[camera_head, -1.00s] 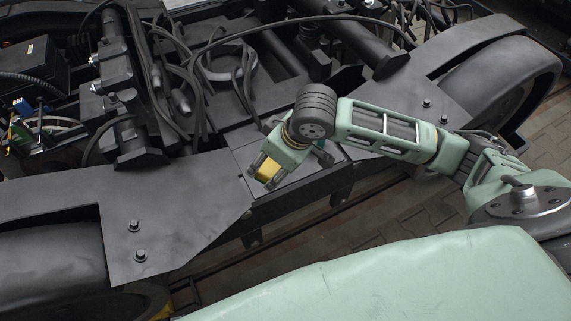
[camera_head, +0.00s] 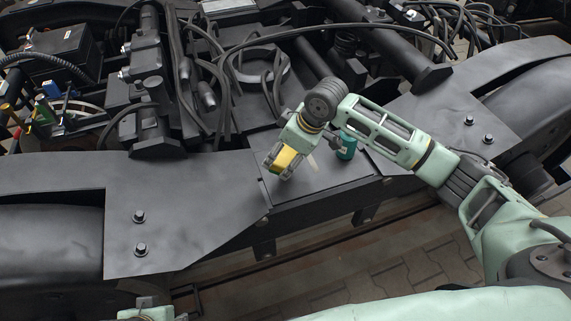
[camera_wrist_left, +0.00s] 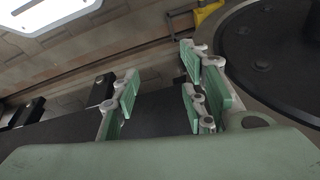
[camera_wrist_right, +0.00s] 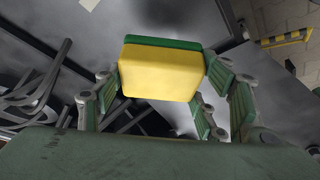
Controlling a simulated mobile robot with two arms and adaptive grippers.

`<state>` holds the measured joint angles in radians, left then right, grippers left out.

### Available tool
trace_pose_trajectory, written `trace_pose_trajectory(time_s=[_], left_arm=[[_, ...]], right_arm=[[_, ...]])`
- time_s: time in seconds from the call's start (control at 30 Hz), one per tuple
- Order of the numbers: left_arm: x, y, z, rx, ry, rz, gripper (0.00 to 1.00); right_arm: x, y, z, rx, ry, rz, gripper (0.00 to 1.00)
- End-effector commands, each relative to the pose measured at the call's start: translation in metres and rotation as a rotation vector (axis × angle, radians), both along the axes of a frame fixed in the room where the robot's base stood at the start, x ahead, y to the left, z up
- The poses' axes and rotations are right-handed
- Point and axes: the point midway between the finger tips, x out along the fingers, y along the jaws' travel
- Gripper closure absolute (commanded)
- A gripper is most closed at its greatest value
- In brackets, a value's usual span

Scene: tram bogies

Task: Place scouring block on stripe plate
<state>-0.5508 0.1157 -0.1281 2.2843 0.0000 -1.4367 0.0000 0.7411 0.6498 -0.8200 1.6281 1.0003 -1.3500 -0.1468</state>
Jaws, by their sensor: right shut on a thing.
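The yellow scouring block (camera_head: 285,159) has a green layer along one face, seen clearly in the right wrist view (camera_wrist_right: 160,72). My right gripper (camera_head: 279,164) is shut on it, with fingers on both sides. The block is over the left part of a flat grey plate (camera_head: 330,181) on the bogie frame. A pale streak shows on this plate beside the gripper; I cannot tell whether it is the stripe plate. Contact between block and plate is unclear. My left gripper (camera_head: 147,313) is at the bottom edge of the head view; its fingers are apart and empty in the left wrist view (camera_wrist_left: 160,88).
A teal cylinder (camera_head: 347,146) stands on the plate just right of my right gripper. Black cables (camera_head: 215,75) and a ring-shaped part (camera_head: 258,66) lie behind. Bolted frame plates (camera_head: 180,215) flank the grey plate. Paved floor (camera_head: 420,255) is in front.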

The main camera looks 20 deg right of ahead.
Motion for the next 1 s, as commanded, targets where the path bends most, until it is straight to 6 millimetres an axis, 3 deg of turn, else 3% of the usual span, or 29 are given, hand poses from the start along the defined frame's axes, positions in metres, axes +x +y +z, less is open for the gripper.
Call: trace_pose_trajectory(time_s=[0.2,0.37,0.5,0.63,0.97,1.0], left_arm=[[-0.005,0.001,0.023,0.000,-0.012,0.001,0.60],[-0.007,0.002,0.030,-0.001,-0.017,0.002,0.60],[-0.012,0.003,0.044,-0.001,-0.027,0.002,0.60],[-0.012,0.002,0.036,-0.001,-0.023,0.002,0.60],[-0.012,0.002,0.038,-0.001,-0.023,0.002,0.60],[-0.012,0.002,0.038,-0.001,-0.023,0.002,0.60]], right_arm=[[0.019,-0.004,-0.012,0.001,0.001,0.000,0.61],[0.020,-0.004,-0.020,0.001,0.002,0.001,0.61],[0.019,-0.005,-0.037,-0.001,0.002,0.000,0.61],[0.020,-0.004,-0.053,0.000,0.000,0.000,0.61],[0.019,-0.005,-0.054,-0.001,0.001,0.000,0.61],[0.019,-0.005,-0.055,0.000,0.000,0.000,0.33]])
